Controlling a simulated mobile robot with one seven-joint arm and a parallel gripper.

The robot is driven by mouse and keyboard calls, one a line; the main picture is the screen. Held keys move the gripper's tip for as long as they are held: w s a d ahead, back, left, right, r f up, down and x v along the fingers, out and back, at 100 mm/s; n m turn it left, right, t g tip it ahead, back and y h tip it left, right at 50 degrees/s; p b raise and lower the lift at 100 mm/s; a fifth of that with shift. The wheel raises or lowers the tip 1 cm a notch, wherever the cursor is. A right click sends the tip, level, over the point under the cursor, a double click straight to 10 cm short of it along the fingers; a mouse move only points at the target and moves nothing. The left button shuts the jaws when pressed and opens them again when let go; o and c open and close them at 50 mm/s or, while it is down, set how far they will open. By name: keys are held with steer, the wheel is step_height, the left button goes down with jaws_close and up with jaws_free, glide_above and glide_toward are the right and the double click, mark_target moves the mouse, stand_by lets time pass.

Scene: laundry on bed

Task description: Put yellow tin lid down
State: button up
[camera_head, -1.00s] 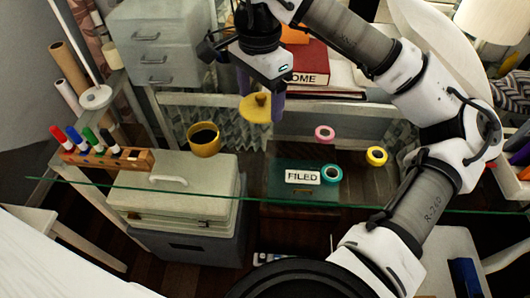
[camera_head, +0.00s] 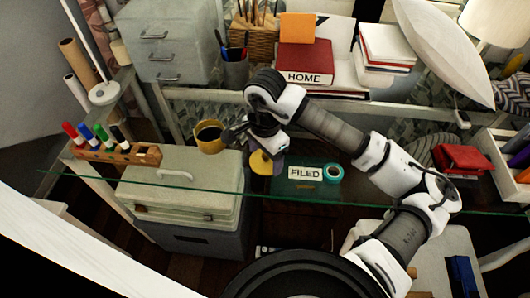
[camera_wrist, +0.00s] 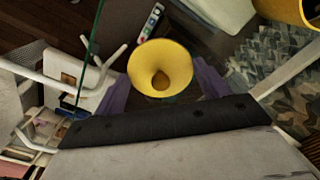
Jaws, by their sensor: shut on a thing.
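The yellow tin lid (camera_head: 261,163) is a round lid with a knob, held by my gripper (camera_head: 266,168) low over the glass desk, left of the FILED box. In the wrist view the lid (camera_wrist: 160,62) shows between my two purple fingers, which are shut on it. I cannot tell whether the lid touches the surface below. The open yellow tin (camera_head: 210,137) with a dark inside stands to the left of my gripper, and its edge shows at the top right of the wrist view (camera_wrist: 292,10).
A marker rack (camera_head: 118,153) stands at the left. A red HOME book (camera_head: 305,62) and a pen cup (camera_head: 235,72) are behind. The glass desk's front edge runs across the view.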

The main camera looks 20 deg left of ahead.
mark_target(265, 156)
steer(key=shift+f, duration=0.2)
steer(key=shift+f+b, duration=0.15)
steer(key=shift+b, duration=0.15)
steer(key=o, duration=1)
steer(key=shift+c, duration=0.2)
steer(key=shift+r+p, duration=0.35)
steer(key=shift+p, duration=0.15)
step_height(265, 156, up, 12)
steer(key=b, duration=0.3)
steer(key=shift+f, duration=0.15)
